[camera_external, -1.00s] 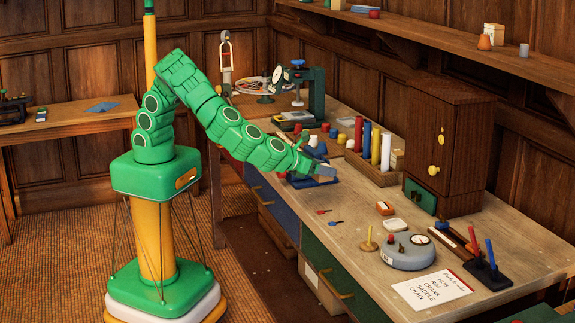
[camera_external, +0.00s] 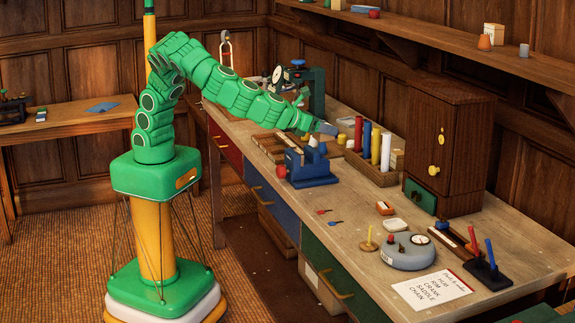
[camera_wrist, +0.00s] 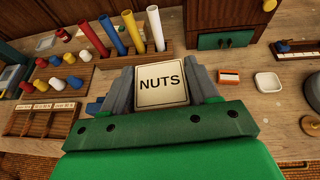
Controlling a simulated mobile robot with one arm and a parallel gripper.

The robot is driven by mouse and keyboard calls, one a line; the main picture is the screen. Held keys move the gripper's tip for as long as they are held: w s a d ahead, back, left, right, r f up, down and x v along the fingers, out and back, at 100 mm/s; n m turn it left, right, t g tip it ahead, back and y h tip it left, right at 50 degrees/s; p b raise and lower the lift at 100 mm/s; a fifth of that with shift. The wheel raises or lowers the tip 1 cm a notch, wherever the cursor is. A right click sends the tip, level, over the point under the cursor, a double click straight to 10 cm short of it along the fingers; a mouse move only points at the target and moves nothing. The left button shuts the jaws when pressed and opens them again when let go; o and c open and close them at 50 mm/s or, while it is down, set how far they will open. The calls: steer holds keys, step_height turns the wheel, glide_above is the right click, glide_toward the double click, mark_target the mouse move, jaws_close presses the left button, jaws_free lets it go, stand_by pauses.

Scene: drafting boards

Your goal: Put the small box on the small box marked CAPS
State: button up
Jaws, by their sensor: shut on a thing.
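My gripper (camera_wrist: 163,90) is shut on a small cream box marked NUTS (camera_wrist: 162,84), one finger on each side, label facing the wrist camera. In the external view my gripper (camera_external: 328,128) is raised over the bench, above and behind the blue vise; the held box cannot be made out there. No label reading CAPS is legible in either view. A small cream box-like thing (camera_external: 397,160) stands at the right end of the rack of coloured rolls, too small to read.
The roll rack (camera_external: 374,174) and dark cabinet (camera_external: 448,150) stand at the back. The blue vise (camera_external: 309,171) is at the front edge. An orange-and-white box (camera_wrist: 229,76) and white dish (camera_wrist: 268,81) lie on the bench. Bare bench (camera_external: 345,200) lies right of the vise.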

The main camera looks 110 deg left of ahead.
steer(key=shift+a+r, duration=0.3)
steer(key=shift+r, duration=0.35)
steer(key=shift+a+r, duration=0.3)
steer(key=shift+r, duration=0.3)
steer(key=s+a+n+g+y, duration=0.1)
steer(key=s+a, duration=0.1)
steer(key=a, duration=1.7)
steer(key=s+a+n+g+y, duration=0.1)
steer(key=s+a+n, duration=0.1)
steer(key=a, duration=1.7)
steer(key=s+a+g, duration=0.2)
steer(key=s+a, duration=0.5)
steer(key=a, duration=0.5)
steer(key=shift+t, duration=0.4)
steer(key=w+a+f, duration=0.2)
steer(key=w+f, duration=0.2)
steer(key=f, duration=0.1)
steer(key=w+a+f, duration=0.2)
steer(key=w+f, duration=0.2)
steer(key=w+a+f, duration=0.2)
steer(key=w+f, duration=0.2)
steer(key=f, duration=0.1)
steer(key=shift+a+f, duration=0.3)
steer(key=shift+w+a+f+n, duration=0.15)
steer(key=shift+w+f+n, duration=0.05)
steer(key=shift+f+n, duration=0.15)
steer(key=shift+f, duration=1.5)
